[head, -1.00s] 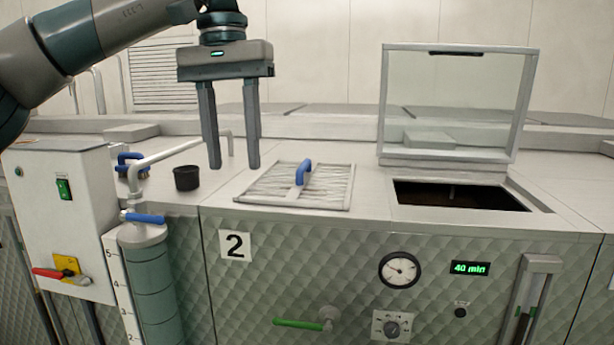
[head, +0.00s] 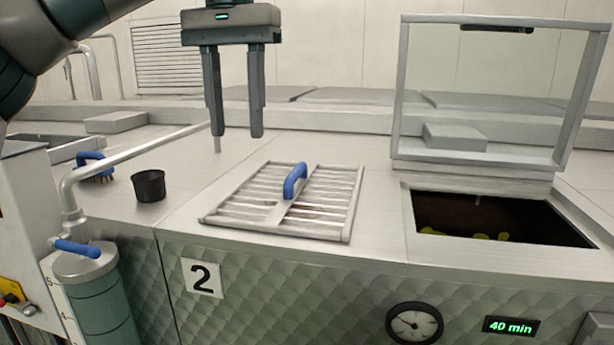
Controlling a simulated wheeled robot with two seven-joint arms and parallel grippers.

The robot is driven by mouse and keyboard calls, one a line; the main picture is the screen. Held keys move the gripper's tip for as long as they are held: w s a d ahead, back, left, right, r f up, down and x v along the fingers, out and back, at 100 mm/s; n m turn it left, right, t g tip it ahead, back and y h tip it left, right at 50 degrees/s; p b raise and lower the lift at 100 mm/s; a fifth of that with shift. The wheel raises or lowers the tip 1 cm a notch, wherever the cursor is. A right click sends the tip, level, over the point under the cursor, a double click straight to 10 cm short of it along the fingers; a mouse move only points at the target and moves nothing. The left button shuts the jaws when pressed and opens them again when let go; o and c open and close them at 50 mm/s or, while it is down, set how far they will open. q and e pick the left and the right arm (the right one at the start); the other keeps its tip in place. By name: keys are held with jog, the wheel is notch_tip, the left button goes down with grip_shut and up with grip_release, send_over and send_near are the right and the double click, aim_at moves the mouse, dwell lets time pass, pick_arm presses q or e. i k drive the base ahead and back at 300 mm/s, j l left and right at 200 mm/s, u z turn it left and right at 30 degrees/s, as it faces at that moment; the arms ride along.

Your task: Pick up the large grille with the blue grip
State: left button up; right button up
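The large grille (head: 247,212) is a flat metal frame with bars. It lies on the steel top of the machine, left of the open hatch. Its blue grip (head: 295,181) is an arch standing up from the middle. My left gripper (head: 236,143) points down with its two fingers apart and nothing between them. It appears above and behind the grille's left part in the picture, clear of the grip. My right gripper is not in view.
An open hatch (head: 418,227) with dark paste lies to the right, its glass lid (head: 490,95) raised. On the left are a black cup (head: 149,185), a blue-handled brush (head: 93,166), a bent pipe (head: 125,157) and a blue valve lever (head: 78,248). The steel around the grille is clear.

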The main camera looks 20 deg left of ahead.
aim_at(294, 183)
jog(key=i, duration=0.95)
